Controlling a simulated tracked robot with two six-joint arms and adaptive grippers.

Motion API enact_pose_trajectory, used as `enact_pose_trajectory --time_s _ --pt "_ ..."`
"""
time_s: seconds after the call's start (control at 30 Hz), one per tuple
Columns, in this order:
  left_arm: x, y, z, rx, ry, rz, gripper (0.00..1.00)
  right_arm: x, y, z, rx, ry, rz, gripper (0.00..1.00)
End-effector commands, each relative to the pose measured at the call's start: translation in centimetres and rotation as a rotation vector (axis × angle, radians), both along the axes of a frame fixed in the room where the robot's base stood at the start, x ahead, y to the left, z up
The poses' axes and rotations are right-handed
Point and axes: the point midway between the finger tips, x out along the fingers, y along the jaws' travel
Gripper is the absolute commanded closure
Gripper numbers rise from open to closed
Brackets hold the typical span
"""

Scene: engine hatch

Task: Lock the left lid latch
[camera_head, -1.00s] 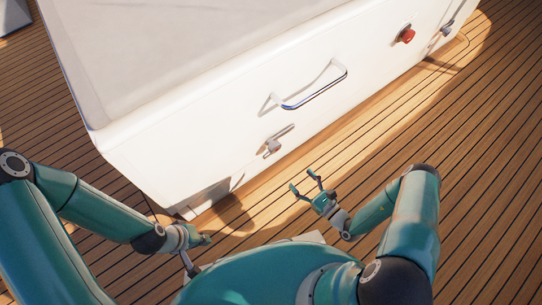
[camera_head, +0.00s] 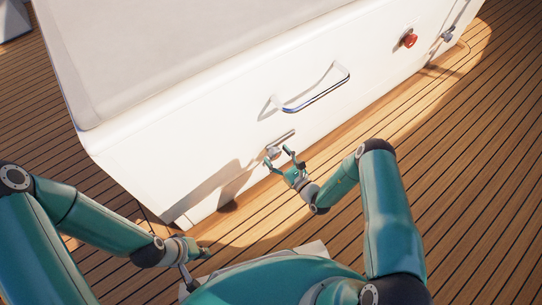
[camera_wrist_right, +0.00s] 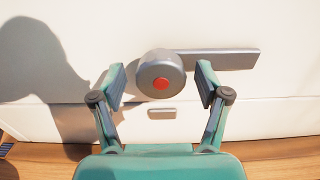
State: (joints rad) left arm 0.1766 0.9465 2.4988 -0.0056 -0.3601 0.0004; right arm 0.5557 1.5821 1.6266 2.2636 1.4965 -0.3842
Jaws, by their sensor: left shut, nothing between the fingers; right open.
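The left lid latch, a grey round knob (camera_head: 272,152) with a flat grey bar, sits low on the white hatch front below the handle. In the right wrist view its knob (camera_wrist_right: 147,77) has a red centre, and its bar (camera_wrist_right: 225,60) points right, almost level. My right gripper (camera_head: 279,156) is open at the latch; in the right wrist view its fingers (camera_wrist_right: 161,78) appear either side of the knob, with gaps visible. Whether they reach around it in depth is unclear. My left gripper (camera_head: 206,253) is shut and empty, low and left over the deck, away from the hatch.
A metal handle (camera_head: 316,93) juts out above the latch. A red button (camera_head: 409,40) and another latch (camera_head: 447,35) are further right on the white hatch (camera_head: 180,150). A small grey plate (camera_wrist_right: 162,113) lies below the knob. The wooden deck (camera_head: 470,180) at right is clear.

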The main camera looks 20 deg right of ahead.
Motion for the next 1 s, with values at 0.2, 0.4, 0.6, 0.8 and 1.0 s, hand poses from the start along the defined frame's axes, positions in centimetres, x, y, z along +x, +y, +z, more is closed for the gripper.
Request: enact_pose_trajectory --time_s 0.2,0.4,0.6,0.8,1.0 --pt "0.0 0.0 -0.4 0.000 0.000 0.000 1.00 1.3 0.5 0.0 0.001 -0.001 0.001 0.25" --pt "0.0 0.0 -0.4 0.000 0.000 0.000 1.00 1.3 0.5 0.1 0.001 0.000 0.001 0.25" --pt "0.0 0.0 -0.4 0.000 0.000 0.000 1.00 1.3 0.6 0.0 0.001 0.000 0.001 0.48" --pt "0.0 0.0 -0.4 0.000 0.000 0.000 1.00 1.3 0.6 0.0 0.002 0.001 0.003 0.82" --pt "0.0 0.0 -0.4 0.000 0.000 0.000 1.00 1.2 1.3 0.0 0.010 0.005 0.012 0.84"
